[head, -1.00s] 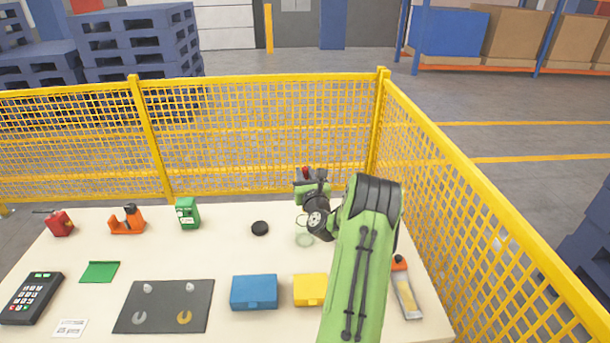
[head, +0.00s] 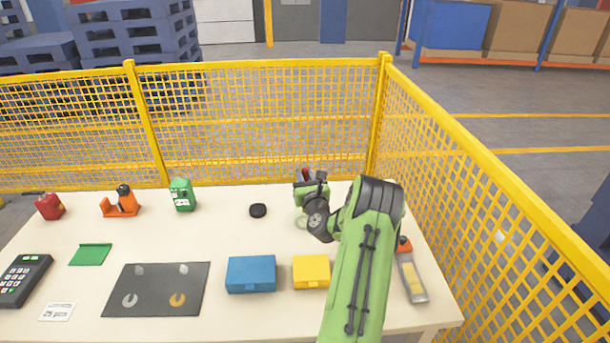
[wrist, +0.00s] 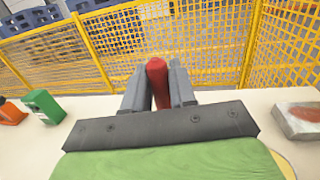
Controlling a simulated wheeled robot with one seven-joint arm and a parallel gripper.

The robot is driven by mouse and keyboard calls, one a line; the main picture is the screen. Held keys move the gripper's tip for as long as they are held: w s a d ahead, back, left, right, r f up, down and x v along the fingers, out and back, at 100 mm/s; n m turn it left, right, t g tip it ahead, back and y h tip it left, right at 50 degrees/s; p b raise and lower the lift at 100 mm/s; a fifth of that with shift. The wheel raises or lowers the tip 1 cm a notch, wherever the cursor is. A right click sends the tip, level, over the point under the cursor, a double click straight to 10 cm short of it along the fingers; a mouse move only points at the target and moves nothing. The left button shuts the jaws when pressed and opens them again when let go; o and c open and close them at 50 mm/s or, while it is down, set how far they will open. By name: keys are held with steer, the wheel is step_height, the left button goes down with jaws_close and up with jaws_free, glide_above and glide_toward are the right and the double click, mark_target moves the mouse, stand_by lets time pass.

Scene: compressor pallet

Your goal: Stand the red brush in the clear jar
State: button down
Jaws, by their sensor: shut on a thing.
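My gripper (head: 306,180) is shut on the red brush (head: 305,173). In the wrist view, the red brush (wrist: 157,82) stands out between the two grey fingers, and its lower part is hidden. The clear jar (head: 301,223) is on the table, just below my gripper in the head view. Only a faint part of the jar shows; its rim is hidden by my gripper and wrist. I cannot tell whether the brush's lower end is inside the jar or above it. The jar cannot be made out in the wrist view.
A black disc (head: 257,210) lies left of the jar. A blue box (head: 251,274) and a yellow box (head: 311,271) stand nearer. Yellow mesh fence (head: 255,120) runs behind and right of the table.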

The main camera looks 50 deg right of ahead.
steer(key=c, duration=0.8)
jaws_free()
steer(key=shift+c, duration=0.2)
steer(key=b+v, duration=1)
steer(key=v, duration=0.5)
steer(key=shift+s+a, duration=0.25)
